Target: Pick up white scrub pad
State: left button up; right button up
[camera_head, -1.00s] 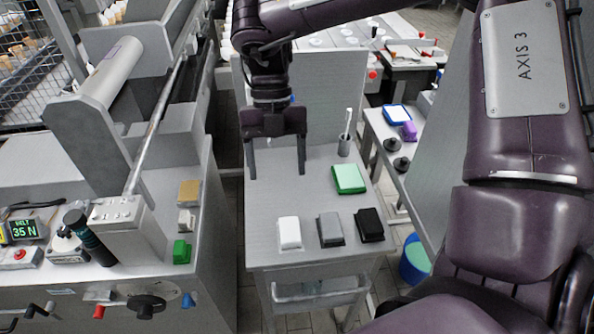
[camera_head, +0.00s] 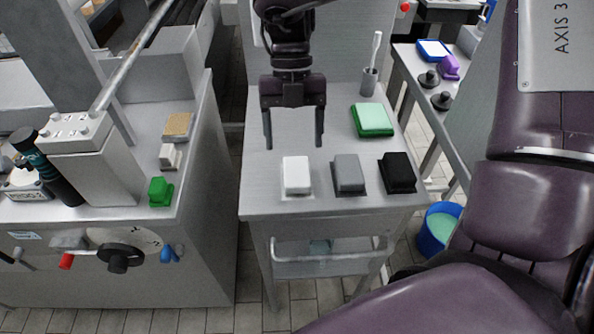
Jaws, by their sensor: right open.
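The white scrub pad (camera_head: 296,174) lies on the small grey table (camera_head: 270,201), at the left end of a row of pads near the front edge. My right gripper (camera_head: 294,145) hangs above the table, pointing down, with its two fingers spread and nothing between them. In the picture its fingertips are just above the far edge of the white pad, and they look apart from it. My left gripper is not in view.
A grey pad (camera_head: 348,174) and a black pad (camera_head: 397,173) lie right of the white one. A machine bench with a green block (camera_head: 160,191) stands left; a blue bucket (camera_head: 438,229) stands right.

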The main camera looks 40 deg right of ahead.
aim_at(297, 172)
jog(key=shift+s+a+f, duration=0.1)
jog(key=shift+s+f, duration=0.1)
jog(key=shift+f, duration=0.3)
jog(key=x, duration=0.6)
jog(key=shift+s+d+f, duration=0.1)
jog(key=shift+d+f, duration=0.1)
jog(key=shift+f, duration=0.2)
jog(key=c, duration=1)
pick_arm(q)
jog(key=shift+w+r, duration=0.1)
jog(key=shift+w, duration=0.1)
pick_arm(e)
jog(key=shift+c, duration=0.3)
jog(key=shift+r, duration=0.1)
